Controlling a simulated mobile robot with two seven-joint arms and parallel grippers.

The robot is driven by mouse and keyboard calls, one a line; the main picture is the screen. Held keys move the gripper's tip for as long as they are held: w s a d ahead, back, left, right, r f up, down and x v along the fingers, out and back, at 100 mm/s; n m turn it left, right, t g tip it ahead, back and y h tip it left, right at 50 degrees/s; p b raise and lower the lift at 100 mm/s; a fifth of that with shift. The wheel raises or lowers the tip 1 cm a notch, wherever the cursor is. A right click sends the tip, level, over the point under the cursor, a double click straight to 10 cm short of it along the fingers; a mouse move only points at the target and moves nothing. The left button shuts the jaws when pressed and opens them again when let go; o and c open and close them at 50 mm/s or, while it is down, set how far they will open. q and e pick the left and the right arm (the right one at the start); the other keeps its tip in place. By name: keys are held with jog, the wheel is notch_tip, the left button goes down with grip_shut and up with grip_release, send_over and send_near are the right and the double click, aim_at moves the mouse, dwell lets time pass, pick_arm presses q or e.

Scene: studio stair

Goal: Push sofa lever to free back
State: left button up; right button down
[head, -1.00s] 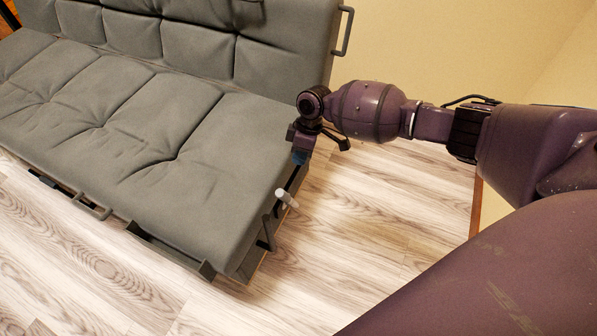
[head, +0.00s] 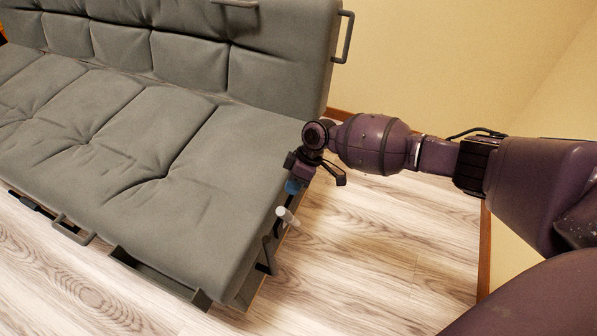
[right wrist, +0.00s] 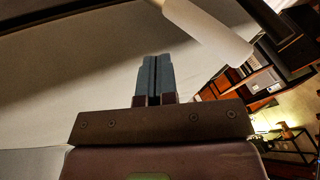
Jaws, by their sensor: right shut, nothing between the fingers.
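The grey sofa (head: 150,150) fills the left and middle of the head view, its cushioned back upright behind the seat. The lever, with a pale cylindrical grip (head: 287,216), sticks out from the sofa's right side near the seat edge. In the right wrist view the pale lever grip (right wrist: 212,32) is large, above and right of the fingertips. My right gripper (head: 293,187) is shut and empty at the seat's right side, just behind the lever. Its blue-grey fingers (right wrist: 155,78) are together in the right wrist view. I cannot tell whether they touch the lever. My left gripper is not in view.
A grey handle (head: 343,37) stands out from the back's right edge. Another handle (head: 73,230) is low at the seat's front. Wooden floor (head: 370,240) is clear right of the sofa. A cream wall (head: 440,60) stands behind.

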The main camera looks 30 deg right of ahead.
aim_at(283, 218)
jog(key=shift+s+a+f, duration=0.35)
jog(key=shift+s+a, duration=0.25)
jog(key=shift+s, duration=0.1)
jog(key=shift+s+a+f, duration=0.35)
jog(key=shift+s+a, duration=0.2)
jog(key=shift+s, duration=0.1)
jog(key=shift+s+a+r+p, duration=0.1)
jog(key=shift+s+a+p, duration=0.1)
jog(key=shift+a+p, duration=0.15)
jog(key=shift+t+h, duration=0.3)
jog(key=shift+h, duration=0.2)
jog(key=s+a, duration=0.1)
jog(key=s+a+f+p, duration=0.1)
jog(key=a, duration=0.1)
jog(key=s+a+f, duration=0.1)
jog(key=shift+s+a+f+p, duration=0.2)
jog(key=shift+s+p, duration=0.05)
jog(key=shift+p, duration=0.05)
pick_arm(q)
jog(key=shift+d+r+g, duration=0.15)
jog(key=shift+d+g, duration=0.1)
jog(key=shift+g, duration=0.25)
pick_arm(e)
jog(key=shift+s+a+f, duration=0.1)
jog(key=shift+s+f, duration=0.15)
jog(key=shift+s+a, duration=0.1)
